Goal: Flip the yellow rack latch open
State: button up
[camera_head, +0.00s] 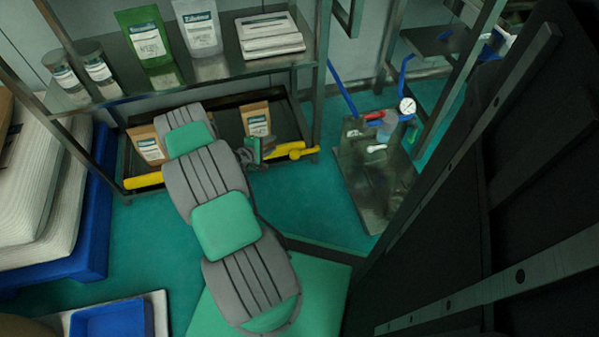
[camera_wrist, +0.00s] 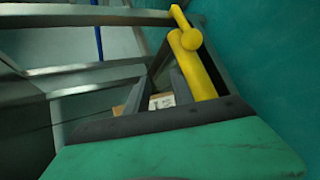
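The yellow latch (camera_head: 303,153) is at the right front end of the rack's low shelf in the head view. In the wrist view, the yellow latch (camera_wrist: 190,39) shows a round knob and a short arm at the far end of a yellow bar (camera_wrist: 197,72). My gripper (camera_head: 264,153) is left of the latch, close to the bar. In the wrist view, my gripper (camera_wrist: 158,82) shows two dark fingers with a gap between them, and nothing is held. The fingertips lie left of the bar and short of the knob. Contact with the bar cannot be told.
The metal rack (camera_head: 225,70) holds bags and tins on its upper shelf. Brown bags (camera_head: 256,120) sit on the low shelf behind my arm.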

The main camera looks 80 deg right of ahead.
jog(key=n+g+h+b, duration=0.1)
jog(key=n+b, duration=0.1)
send_near(302, 154)
jog(key=d, duration=0.1)
jog(key=b+x, duration=0.1)
jog(key=x, duration=0.2)
jog(key=b+x, duration=0.2)
jog(key=x, duration=0.2)
jog(key=shift+s+a+f, duration=0.1)
jog(key=shift+s+f, duration=0.1)
jog(key=shift+f, duration=0.05)
jog(key=shift+d, duration=0.35)
jog(key=shift+c, duration=0.2)
grip_shut()
jog(key=shift+a, duration=0.1)
